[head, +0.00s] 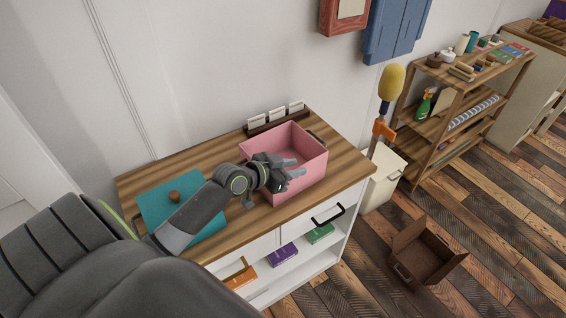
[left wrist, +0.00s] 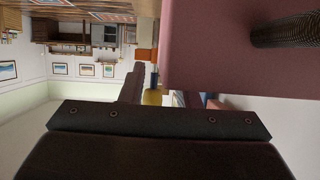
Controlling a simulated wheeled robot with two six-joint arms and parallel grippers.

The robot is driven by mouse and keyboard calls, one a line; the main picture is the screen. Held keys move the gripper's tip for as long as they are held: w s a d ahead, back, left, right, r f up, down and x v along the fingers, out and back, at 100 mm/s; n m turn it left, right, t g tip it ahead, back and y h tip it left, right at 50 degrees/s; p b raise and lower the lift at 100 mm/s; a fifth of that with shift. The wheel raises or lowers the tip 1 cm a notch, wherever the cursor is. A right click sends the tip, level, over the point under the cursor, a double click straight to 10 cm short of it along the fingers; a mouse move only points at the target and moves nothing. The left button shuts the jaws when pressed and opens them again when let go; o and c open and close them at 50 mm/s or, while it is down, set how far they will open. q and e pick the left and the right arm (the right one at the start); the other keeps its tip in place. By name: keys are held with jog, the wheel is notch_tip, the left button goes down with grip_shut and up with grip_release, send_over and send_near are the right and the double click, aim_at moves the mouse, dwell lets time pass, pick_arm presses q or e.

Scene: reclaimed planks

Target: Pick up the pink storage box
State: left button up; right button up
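The pink storage box (head: 308,172) is open-topped and stands upright on the wooden top of a white cabinet. Its inside looks empty where it shows. A dark handle sits at its far right end. My left gripper (head: 291,174) is over the near left part of the box and covers some of its rim and inside. I cannot tell if it touches the box or how far its fingers are apart. In the left wrist view, a pink surface (left wrist: 220,50) fills the upper right, with a dark ribbed bar beside it. My right gripper is not in view.
A teal board (head: 160,207) with a small brown object lies left on the cabinet top (head: 345,168). A dark rack with white cards (head: 272,117) stands behind the box. A brown open box (head: 427,254) is on the floor. A wooden shelf (head: 440,125) stands right.

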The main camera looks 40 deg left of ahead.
pick_arm(q)
jog(key=shift+x, duration=1.05)
grip_shut()
dwell(0.6)
